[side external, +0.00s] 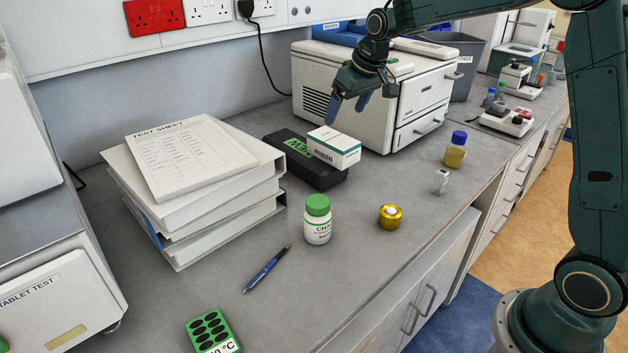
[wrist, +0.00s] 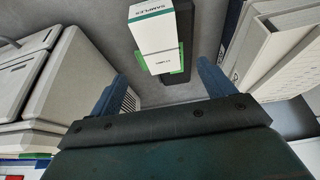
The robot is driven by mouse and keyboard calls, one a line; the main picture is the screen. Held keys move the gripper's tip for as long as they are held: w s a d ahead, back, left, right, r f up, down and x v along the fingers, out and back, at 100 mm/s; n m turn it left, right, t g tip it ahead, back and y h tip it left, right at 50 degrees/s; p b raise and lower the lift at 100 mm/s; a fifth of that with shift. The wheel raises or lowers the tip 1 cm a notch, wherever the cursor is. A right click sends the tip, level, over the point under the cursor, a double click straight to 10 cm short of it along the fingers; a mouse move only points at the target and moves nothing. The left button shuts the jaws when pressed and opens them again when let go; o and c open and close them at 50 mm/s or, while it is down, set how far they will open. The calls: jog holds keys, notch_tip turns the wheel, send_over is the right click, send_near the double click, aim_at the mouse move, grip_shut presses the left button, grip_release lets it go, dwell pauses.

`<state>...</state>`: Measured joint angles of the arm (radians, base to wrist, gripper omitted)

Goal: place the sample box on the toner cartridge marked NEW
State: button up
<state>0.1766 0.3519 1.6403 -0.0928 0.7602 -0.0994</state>
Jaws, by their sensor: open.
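The white and green sample box (side external: 334,147) rests on top of the black toner cartridge (side external: 328,178), which has a green label with partly covered letters. The box lies towards the cartridge's right part and looks flat on it. In the wrist view the sample box (wrist: 155,35) shows the word SAMPLES and the toner cartridge (wrist: 181,72) lies under it. My gripper (side external: 347,108) is open and empty, above and apart from the box. In the wrist view the blue fingers of my gripper (wrist: 163,85) stand wide apart, with nothing between them.
A stack of white binders with a test sheet (side external: 178,150) stands left of the cartridge. A white machine (side external: 345,85) stands behind it. A green-capped bottle (side external: 317,220), a yellow-gold tin (side external: 390,216), a small vial (side external: 440,181), a blue-capped jar (side external: 455,150) and a pen (side external: 267,268) are in front.

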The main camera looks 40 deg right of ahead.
dwell(0.5)
jog(key=s+a+r, duration=0.3)
jog(key=s+r, duration=0.2)
jog(key=s, duration=0.3)
jog(key=s+a, duration=0.2)
jog(key=s, duration=1.1)
jog(key=s+a+f+t, duration=0.1)
jog(key=s+a, duration=0.1)
jog(key=s, duration=1.1)
jog(key=shift+s+a+f, duration=0.2)
